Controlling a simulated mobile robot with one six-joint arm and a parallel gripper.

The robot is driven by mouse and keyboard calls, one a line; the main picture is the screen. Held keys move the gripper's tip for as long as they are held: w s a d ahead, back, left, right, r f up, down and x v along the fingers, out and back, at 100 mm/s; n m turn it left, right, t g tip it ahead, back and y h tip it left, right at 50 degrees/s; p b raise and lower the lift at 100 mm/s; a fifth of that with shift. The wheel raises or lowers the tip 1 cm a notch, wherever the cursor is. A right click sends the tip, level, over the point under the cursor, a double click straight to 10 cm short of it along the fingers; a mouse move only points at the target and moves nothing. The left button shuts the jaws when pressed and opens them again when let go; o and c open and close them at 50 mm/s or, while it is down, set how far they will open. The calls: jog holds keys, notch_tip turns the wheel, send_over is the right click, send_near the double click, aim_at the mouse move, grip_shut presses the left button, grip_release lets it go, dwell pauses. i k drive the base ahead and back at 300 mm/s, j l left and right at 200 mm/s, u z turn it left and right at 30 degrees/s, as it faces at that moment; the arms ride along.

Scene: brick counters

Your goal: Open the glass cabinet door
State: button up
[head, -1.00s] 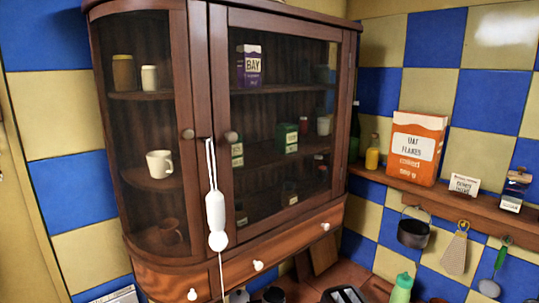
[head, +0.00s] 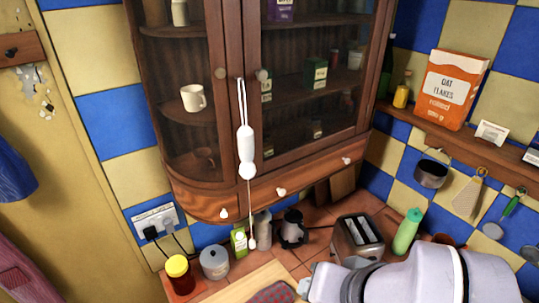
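The glass cabinet hangs in the corner, with a dark wood frame and several shelves. Its wide glass door (head: 316,92) on the right looks shut, with a round knob (head: 262,75) at its left edge. The narrower curved glass panel (head: 181,108) on the left also looks shut, with a knob (head: 221,72) at its right edge. A white hanging ornament (head: 245,143) on a looped cord hangs between the two knobs. My pale grey arm reaches in at the bottom right, below the cabinet. Its gripper end cannot be made out clearly.
Below the cabinet, the counter holds a toaster (head: 358,238), a green bottle (head: 407,231), a yellow-lidded jar (head: 179,274) and a grey pot (head: 214,262). A shelf (head: 456,146) at right bears an oat flakes box (head: 452,89). Small drawers line the cabinet's base.

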aim_at(254, 76)
jog(key=k, duration=0.9)
